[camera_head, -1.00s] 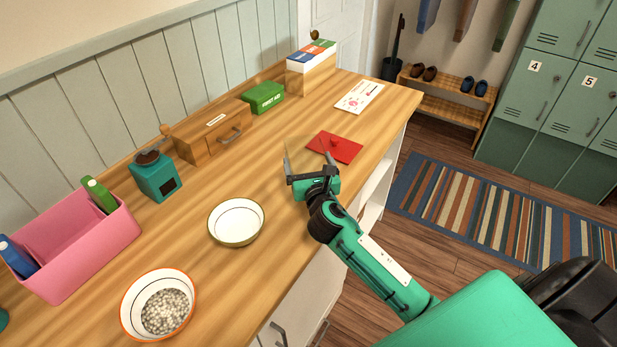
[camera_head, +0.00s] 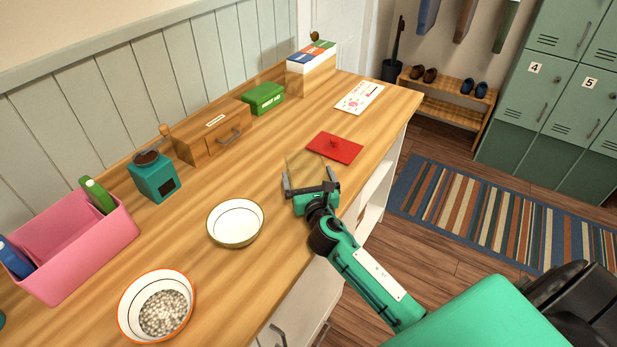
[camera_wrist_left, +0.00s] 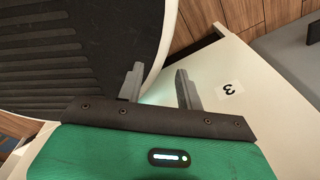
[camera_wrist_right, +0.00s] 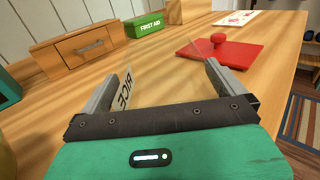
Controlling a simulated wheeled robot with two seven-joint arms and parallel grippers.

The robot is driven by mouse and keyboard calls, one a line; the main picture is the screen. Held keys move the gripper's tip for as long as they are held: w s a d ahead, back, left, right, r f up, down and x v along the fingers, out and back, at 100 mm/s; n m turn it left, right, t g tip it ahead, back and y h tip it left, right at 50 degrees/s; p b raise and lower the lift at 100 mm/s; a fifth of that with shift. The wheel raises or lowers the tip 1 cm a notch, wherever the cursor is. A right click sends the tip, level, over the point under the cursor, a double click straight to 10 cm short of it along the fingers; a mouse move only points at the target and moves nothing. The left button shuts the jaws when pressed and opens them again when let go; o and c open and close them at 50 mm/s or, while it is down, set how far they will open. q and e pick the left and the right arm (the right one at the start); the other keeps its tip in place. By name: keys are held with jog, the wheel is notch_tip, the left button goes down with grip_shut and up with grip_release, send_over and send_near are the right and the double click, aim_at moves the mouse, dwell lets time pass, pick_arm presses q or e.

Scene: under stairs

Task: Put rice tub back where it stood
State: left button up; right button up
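The rice tub (camera_head: 304,165) is a clear, see-through box on or just above the wooden counter, beside the red mat; the gap beneath it is hard to judge. My right gripper (camera_head: 311,180) has its fingers at either side of the tub and appears closed on it. In the right wrist view, the tub's RICE label (camera_wrist_right: 125,89) shows by the left finger of this gripper (camera_wrist_right: 160,85). My left gripper (camera_wrist_left: 160,85) has its fingers apart with nothing between them, away from the counter.
A red mat with a red knob (camera_head: 335,147) lies just beyond the tub. An empty bowl (camera_head: 235,222) and a bowl of pale grains (camera_head: 158,305) stand nearer. A wooden drawer box (camera_head: 212,135), green first aid box (camera_head: 263,97) and pink bin (camera_head: 85,255) line the wall.

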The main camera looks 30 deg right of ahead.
jog(key=shift+r, duration=0.15)
jog(key=b+v, duration=0.1)
jog(key=v, duration=0.9)
jog(key=shift+s+a, duration=0.1)
jog(key=shift+s, duration=0.25)
jog(key=shift+s+a+b, duration=0.15)
jog(key=shift+s+b, duration=0.15)
jog(key=shift+s, duration=0.35)
